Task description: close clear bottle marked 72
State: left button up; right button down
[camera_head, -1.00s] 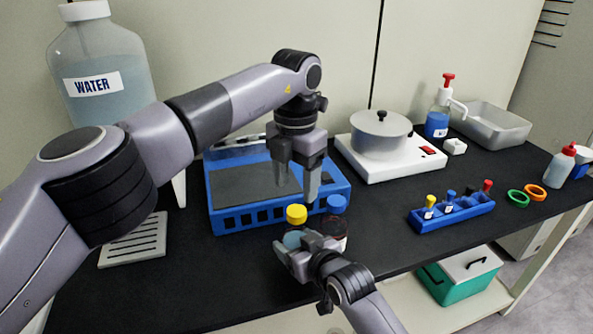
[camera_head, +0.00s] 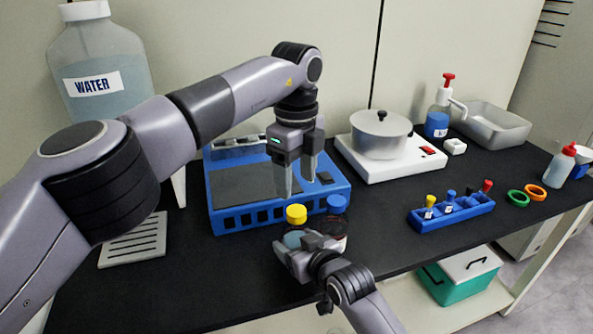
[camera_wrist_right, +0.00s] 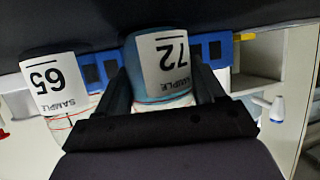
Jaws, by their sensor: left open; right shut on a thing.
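The clear bottle marked 72 (camera_wrist_right: 168,68) shows in the right wrist view with its SAMPLE label upside down. My right gripper (camera_wrist_right: 163,92) is shut on its body. In the head view this clear bottle (camera_head: 291,240) holds bluish liquid, with a yellow cap (camera_head: 296,214) on top; I cannot tell how tight it is. My right gripper (camera_head: 297,248) partly hides the bottle. My left gripper (camera_head: 297,180) is open and empty, pointing down just above the yellow cap, not touching it.
A blue rack-like tray (camera_head: 230,220) lies behind the bottles. A white hot plate with a pot (camera_head: 380,137) stands at the back. A blue holder with small vials (camera_head: 470,209) is to the right. A large water bottle (camera_head: 105,65) stands at the left.

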aim_at(296, 210)
pick_arm(q)
jog(key=n, duration=0.6)
jog(key=shift+r, duration=0.2)
jog(key=n, duration=0.5)
jog(key=shift+r, duration=0.1)
jog(key=shift+f, duration=4)
jog(key=c, duration=1.1)
